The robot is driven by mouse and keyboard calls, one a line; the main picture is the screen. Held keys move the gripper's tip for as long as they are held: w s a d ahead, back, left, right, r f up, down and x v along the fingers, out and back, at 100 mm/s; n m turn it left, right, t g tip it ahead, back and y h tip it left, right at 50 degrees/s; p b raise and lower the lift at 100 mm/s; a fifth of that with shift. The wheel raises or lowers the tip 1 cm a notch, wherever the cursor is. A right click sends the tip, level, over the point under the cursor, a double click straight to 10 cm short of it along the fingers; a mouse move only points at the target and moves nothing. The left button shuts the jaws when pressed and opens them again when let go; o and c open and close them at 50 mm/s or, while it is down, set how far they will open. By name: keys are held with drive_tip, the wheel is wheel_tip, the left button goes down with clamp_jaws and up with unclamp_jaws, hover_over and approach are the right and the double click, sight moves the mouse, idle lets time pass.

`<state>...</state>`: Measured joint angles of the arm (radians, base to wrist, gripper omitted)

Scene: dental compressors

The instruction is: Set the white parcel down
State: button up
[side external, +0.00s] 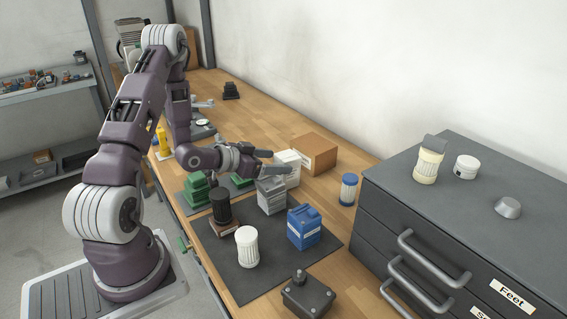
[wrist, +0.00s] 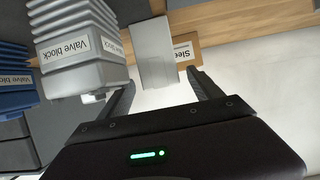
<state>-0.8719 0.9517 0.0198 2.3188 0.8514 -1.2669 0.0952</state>
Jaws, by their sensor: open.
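The white parcel (side external: 289,166) is a pale box beside the brown carton, beyond the grey valve block (side external: 271,196) in the side view. Its lower part is partly hidden by the valve block, so its contact with the bench is not clear. In the wrist view the parcel (wrist: 152,52) shows as a plain pale block in the gap ahead of the fingers. My gripper (side external: 267,162) is open and low at the parcel, its fingers spread to either side in the wrist view (wrist: 160,88). I cannot tell whether either finger touches it.
The brown carton (side external: 316,152) is close behind the parcel. The grey valve block (wrist: 80,50) is close beside one finger. A blue valve block (side external: 304,227), filters and green parts crowd the dark mats. Grey drawers (side external: 450,220) stand at right.

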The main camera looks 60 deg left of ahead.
drive_tip(key=v, duration=0.7)
drive_tip(key=d+r+m+g+y, duration=0.1)
drive_tip(key=d+r+g+y, duration=0.35)
drive_tip(key=r, duration=0.55)
drive_tip(key=s+d+r+n+g+h, duration=0.1)
drive_tip(key=s+d+r+g+h, duration=0.2)
drive_tip(key=s+d, duration=1.4)
wheel_tip(320, 180, up, 4)
drive_tip(key=shift+s+d+r+h, duration=0.1)
drive_tip(key=shift+s+d+h, duration=0.25)
drive_tip(key=shift+s+h, duration=0.55)
